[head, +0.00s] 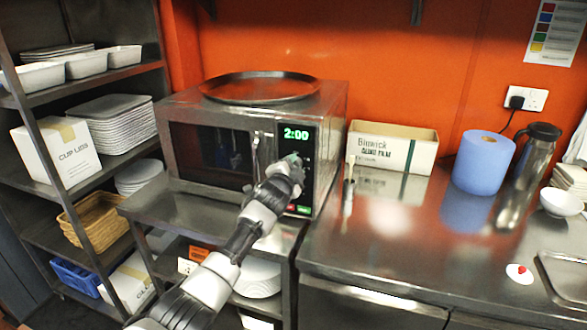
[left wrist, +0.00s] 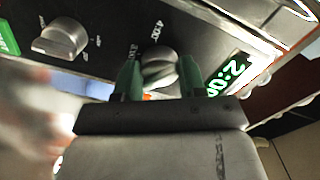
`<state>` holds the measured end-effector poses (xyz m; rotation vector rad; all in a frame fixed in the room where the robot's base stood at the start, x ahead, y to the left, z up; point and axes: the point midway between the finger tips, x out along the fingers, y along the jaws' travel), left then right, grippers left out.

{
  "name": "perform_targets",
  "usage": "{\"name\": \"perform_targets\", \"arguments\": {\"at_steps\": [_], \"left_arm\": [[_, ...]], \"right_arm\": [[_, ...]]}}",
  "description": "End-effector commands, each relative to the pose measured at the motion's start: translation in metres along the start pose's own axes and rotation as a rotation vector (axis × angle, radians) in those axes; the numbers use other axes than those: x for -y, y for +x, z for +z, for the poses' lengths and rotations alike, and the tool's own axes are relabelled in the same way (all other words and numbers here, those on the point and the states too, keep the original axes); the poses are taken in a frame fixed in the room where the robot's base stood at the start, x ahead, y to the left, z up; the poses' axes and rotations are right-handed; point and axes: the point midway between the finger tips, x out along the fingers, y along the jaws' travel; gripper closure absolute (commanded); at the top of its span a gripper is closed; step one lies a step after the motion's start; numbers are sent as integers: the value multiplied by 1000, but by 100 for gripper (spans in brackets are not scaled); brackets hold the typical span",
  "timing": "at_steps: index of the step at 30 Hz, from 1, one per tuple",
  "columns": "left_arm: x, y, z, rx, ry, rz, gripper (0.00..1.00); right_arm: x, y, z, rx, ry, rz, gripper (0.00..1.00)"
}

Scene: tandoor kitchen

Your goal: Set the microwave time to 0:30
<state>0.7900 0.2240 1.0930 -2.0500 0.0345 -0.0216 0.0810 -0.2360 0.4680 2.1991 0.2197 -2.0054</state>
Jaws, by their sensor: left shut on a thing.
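The microwave (head: 212,105) is a steel box with a dark door and a control panel at its right side. Its green display (head: 296,134) reads 2:00; it also shows, tilted, in the left wrist view (left wrist: 228,80). My left gripper (head: 291,162) is at the panel just below the display. In the left wrist view its green fingers are shut on a round metal timer knob (left wrist: 160,66), with time marks printed around it. A second knob (left wrist: 62,38) sits apart from the fingers. My gripper hides part of the panel in the head view. My right gripper is out of view.
A round dark tray (head: 260,86) lies on the microwave. A steel counter (head: 400,230) to the right holds a cardboard box (head: 393,147), a blue paper roll (head: 483,162) and a flask (head: 538,155). Shelves with dishes (head: 110,122) stand at the left.

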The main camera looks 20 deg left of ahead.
Motion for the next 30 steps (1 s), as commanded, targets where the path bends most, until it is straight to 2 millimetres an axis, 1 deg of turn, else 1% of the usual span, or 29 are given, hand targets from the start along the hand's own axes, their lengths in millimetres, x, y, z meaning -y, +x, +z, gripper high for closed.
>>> {"name": "perform_targets", "arguments": {"at_steps": [1, 30], "left_arm": [[-3, 0, 1, 2, -48, 4, 83], [-2, 0, 2, 5, -969, 4, 83]], "right_arm": [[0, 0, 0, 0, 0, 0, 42], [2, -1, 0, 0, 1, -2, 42]]}}
